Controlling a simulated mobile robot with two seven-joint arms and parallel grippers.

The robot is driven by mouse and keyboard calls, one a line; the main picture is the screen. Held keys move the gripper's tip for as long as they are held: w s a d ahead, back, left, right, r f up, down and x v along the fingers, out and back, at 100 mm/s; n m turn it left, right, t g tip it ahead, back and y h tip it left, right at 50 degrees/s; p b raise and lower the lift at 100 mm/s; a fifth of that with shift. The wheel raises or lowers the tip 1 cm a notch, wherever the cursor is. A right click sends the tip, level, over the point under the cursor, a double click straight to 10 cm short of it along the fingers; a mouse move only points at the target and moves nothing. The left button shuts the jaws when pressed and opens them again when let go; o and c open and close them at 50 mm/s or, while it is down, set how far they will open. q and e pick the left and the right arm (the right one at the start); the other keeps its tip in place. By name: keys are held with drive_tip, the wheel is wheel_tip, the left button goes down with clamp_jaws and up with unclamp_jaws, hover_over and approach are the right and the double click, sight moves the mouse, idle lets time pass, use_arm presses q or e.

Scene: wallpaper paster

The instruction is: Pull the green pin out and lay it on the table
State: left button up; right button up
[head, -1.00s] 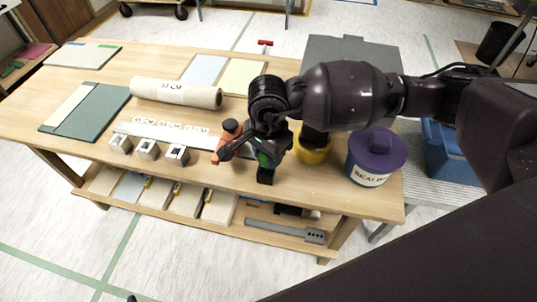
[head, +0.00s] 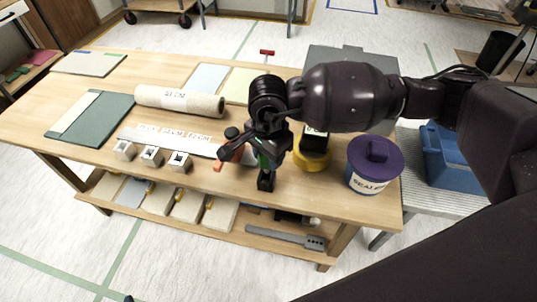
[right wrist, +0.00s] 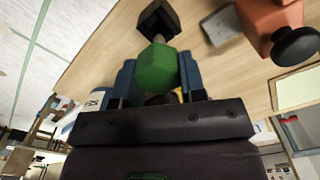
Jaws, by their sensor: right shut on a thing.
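The green pin (right wrist: 158,68) has a faceted green head, which sits between the blue-grey fingers of my right gripper (right wrist: 157,80). The gripper is shut on that head. In the head view, a little of the green pin (head: 264,160) shows among the dark fingers. A short grey shaft runs from the head toward a small black block (right wrist: 157,18). Whether its tip is inside the block cannot be told. The black block also shows in the head view (head: 266,182), near the front edge of the table (head: 215,187). My left gripper is not in view.
An orange tool with a black knob (right wrist: 278,22) stands close beside the gripper. A yellow round thing (head: 314,161) and a purple-lidded bucket (head: 375,160) stand to the right. Three pale blocks (head: 151,156) and a roll (head: 180,101) lie left. Bare wood shows in front of the bucket.

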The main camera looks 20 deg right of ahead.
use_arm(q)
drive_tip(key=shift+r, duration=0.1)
use_arm(e)
drive_tip(key=shift+r, duration=0.15)
drive_tip(key=shift+r+p, duration=0.95)
drive_tip(key=shift+r, duration=0.95)
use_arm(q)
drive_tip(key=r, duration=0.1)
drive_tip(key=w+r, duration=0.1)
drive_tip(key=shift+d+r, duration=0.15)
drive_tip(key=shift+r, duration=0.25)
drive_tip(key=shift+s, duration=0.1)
